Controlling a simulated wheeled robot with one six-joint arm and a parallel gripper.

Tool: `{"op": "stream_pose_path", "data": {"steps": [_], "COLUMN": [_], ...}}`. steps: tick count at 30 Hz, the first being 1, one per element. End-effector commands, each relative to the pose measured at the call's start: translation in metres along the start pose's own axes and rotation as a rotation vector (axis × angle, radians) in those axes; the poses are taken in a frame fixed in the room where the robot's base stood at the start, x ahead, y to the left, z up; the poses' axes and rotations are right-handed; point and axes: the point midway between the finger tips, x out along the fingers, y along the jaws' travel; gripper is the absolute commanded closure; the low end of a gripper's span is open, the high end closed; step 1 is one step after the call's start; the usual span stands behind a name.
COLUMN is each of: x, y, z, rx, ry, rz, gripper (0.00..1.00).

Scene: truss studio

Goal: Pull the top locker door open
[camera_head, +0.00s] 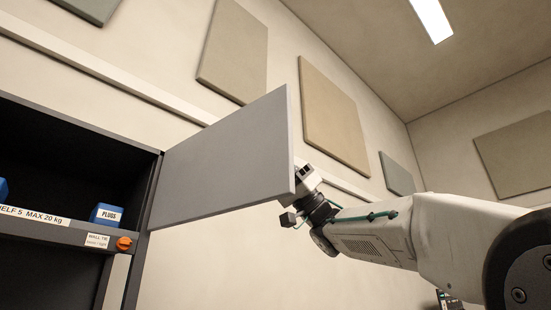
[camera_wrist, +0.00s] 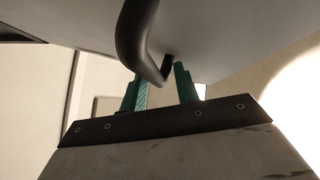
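The top locker door (camera_head: 225,160) is a grey panel that stands wide open, swung out from the dark locker (camera_head: 140,240) at the left. My gripper (camera_head: 294,217) is at the door's free edge on the right, partly hidden by the door. In the wrist view, the dark curved bar handle (camera_wrist: 133,35) sticks out from the door's face (camera_wrist: 230,30). My two green fingers (camera_wrist: 162,85) are apart, with the bend of the handle at the gap between them. The bar looks narrower than that gap, and I see no clear grip on it.
Inside the locker, a blue box marked PLUGS (camera_head: 105,215) stands on a labelled shelf (camera_head: 40,227). An orange knob (camera_head: 124,243) is on the shelf front. Wall panels (camera_head: 333,115) hang behind. The space below the door is clear.

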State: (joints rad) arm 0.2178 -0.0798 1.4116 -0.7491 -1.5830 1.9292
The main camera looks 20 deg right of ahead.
Motion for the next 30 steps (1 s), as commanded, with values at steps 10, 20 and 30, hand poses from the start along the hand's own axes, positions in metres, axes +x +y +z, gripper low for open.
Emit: {"op": "stream_pose_path", "data": {"steps": [10,20,30], "x": [-0.003,-0.007,-0.060], "y": [0.001,0.001,0.000], "z": [-0.002,-0.002,-0.003], "rx": [-0.004,-0.004,-0.006], "ry": [0.000,-0.001,0.000], "rz": [0.007,0.008,0.010], "gripper": [0.66,0.66,0.66]}}
